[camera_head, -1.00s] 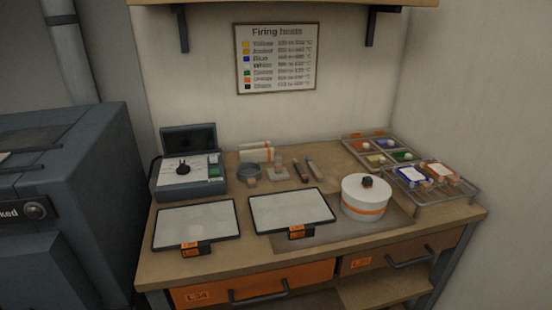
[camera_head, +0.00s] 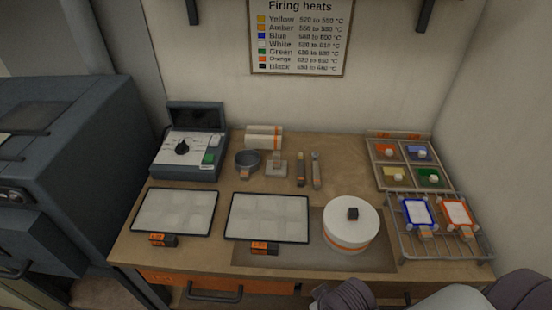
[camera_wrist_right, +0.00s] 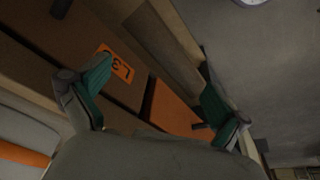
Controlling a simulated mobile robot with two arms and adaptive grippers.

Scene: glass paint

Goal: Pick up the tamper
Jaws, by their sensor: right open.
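The tamper (camera_head: 277,166) appears to be the small pale square block with an upright handle, standing at the back middle of the bench. It stands between a round dark sieve (camera_head: 247,160) and two slim tools. My right gripper (camera_wrist_right: 155,97) is open and empty in the right wrist view, its green-padded fingers wide apart over the drawer fronts. Part of my right arm shows at the lower right of the head view, low at the bench's front edge and well away from the tamper. My left gripper is not in view.
Two white trays (camera_head: 175,212) (camera_head: 267,218) lie at the front. A white drum with an orange band (camera_head: 351,222) stands right of them. A wire rack (camera_head: 440,250) and a four-part colour tray (camera_head: 408,165) are at right. A grey device (camera_head: 190,150) stands back left.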

